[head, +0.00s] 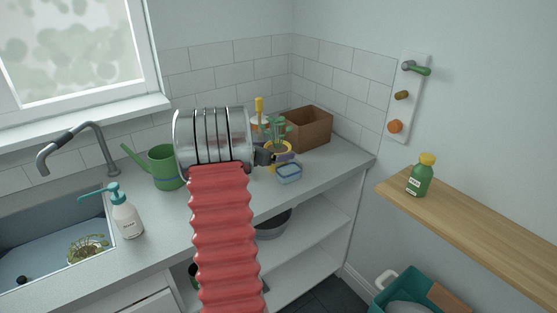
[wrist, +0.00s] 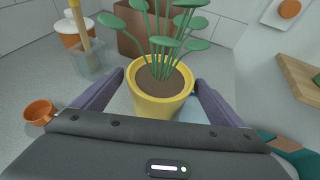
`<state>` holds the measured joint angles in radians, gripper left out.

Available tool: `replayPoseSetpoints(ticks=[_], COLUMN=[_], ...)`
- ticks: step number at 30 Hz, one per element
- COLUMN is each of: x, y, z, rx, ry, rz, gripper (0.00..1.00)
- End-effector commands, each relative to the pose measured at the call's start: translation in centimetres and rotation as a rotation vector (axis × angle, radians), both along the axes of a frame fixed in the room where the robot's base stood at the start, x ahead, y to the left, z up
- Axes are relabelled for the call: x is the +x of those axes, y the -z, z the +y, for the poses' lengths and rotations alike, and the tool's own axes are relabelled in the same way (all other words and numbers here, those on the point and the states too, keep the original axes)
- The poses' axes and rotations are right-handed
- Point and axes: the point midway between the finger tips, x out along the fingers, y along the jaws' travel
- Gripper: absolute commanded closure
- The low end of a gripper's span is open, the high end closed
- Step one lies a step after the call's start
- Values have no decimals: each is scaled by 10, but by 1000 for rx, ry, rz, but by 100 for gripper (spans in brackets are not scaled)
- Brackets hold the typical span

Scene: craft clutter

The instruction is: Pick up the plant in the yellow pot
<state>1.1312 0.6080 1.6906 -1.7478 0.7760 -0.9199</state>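The plant in the yellow pot has round green leaves; in the wrist view its yellow pot (wrist: 161,101) stands upright on the counter, dark soil inside. In the head view the plant (head: 279,128) is at the back right of the counter, with the pot partly hidden. My gripper (wrist: 160,78) is open, its two purple-grey fingers on either side of the pot. A gap shows at the left finger; the right finger is very near the rim, and I cannot tell whether it touches. In the head view my gripper (head: 266,157) is just left of the pot.
A brown box (head: 308,128) stands behind the plant. A blue dish (head: 289,173) lies in front of it. A glass jar (wrist: 92,60) with a brush and a small orange cup (wrist: 39,112) are to its left. The counter's front edge is near.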

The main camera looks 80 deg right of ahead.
Motion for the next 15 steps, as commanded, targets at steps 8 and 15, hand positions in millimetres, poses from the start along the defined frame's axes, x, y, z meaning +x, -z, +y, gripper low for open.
replayPoseSetpoints(ticks=[8,15], x=[0,0], y=[0,0], z=[0,0], rx=[0,0], ry=[0,1], rz=[0,0], gripper=[28,45])
